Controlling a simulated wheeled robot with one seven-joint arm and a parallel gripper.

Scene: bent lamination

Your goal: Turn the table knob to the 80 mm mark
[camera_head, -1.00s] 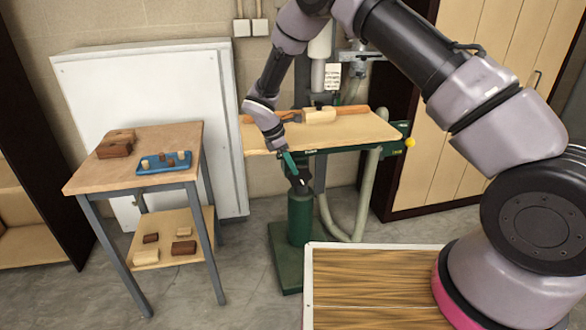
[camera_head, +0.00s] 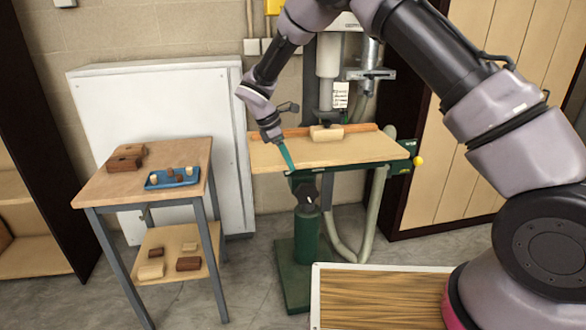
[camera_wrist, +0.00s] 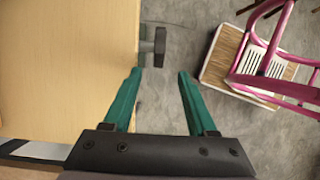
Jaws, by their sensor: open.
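The machine's wooden table (camera_head: 345,152) stands in the middle of the head view on a green column. A dark knob (camera_head: 307,194) shows below its front edge. In the wrist view the dark knob (camera_wrist: 159,47) sits on a short shaft at the edge of the table (camera_wrist: 65,65). My gripper (camera_head: 290,164) is at the table's front edge, above the knob. Its teal fingers (camera_wrist: 160,72) are open and empty in the wrist view. The knob lies just beyond the fingertips, in line with the gap, apart from them. I cannot read any mm scale.
A side table (camera_head: 150,180) with wooden blocks and a blue tray (camera_head: 172,178) stands on the left. A lever with a yellow ball (camera_head: 419,160) sticks out at the table's right. A wood block (camera_head: 327,133) lies on the table. A striped wooden top (camera_head: 380,298) is in front.

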